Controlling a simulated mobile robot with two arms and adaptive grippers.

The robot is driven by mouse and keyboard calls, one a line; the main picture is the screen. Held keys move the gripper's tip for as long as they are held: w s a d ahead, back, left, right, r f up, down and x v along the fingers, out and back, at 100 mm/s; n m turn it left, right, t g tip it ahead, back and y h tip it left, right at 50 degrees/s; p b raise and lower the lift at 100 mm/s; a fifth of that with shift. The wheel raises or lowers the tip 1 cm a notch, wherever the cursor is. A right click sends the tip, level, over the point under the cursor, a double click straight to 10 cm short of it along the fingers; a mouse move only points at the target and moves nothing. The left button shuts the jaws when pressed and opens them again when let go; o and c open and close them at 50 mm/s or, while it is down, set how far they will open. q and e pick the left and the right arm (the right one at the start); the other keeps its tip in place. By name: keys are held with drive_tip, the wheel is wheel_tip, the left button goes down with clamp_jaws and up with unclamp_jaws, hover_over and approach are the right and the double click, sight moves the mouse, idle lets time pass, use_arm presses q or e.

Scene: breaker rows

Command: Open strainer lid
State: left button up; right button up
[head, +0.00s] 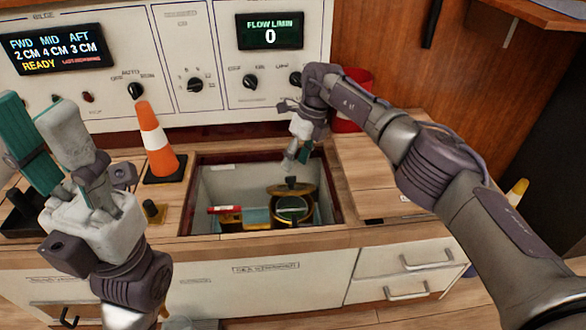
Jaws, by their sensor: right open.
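The sea strainer (292,211) sits in the recessed well in the counter. It shows a round, dark greenish top with a brassy rim, and a dark flat piece with a small knob (291,187) at its back edge. I cannot tell whether the lid is seated or loose. My right gripper (297,160) is open and points down just above the strainer's back edge, apart from it as far as I can see.
A red container (352,100) stands behind my right arm. Control panels rise at the back.

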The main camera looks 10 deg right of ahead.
drive_tip(key=v, duration=0.8)
drive_tip(key=shift+d, duration=0.1)
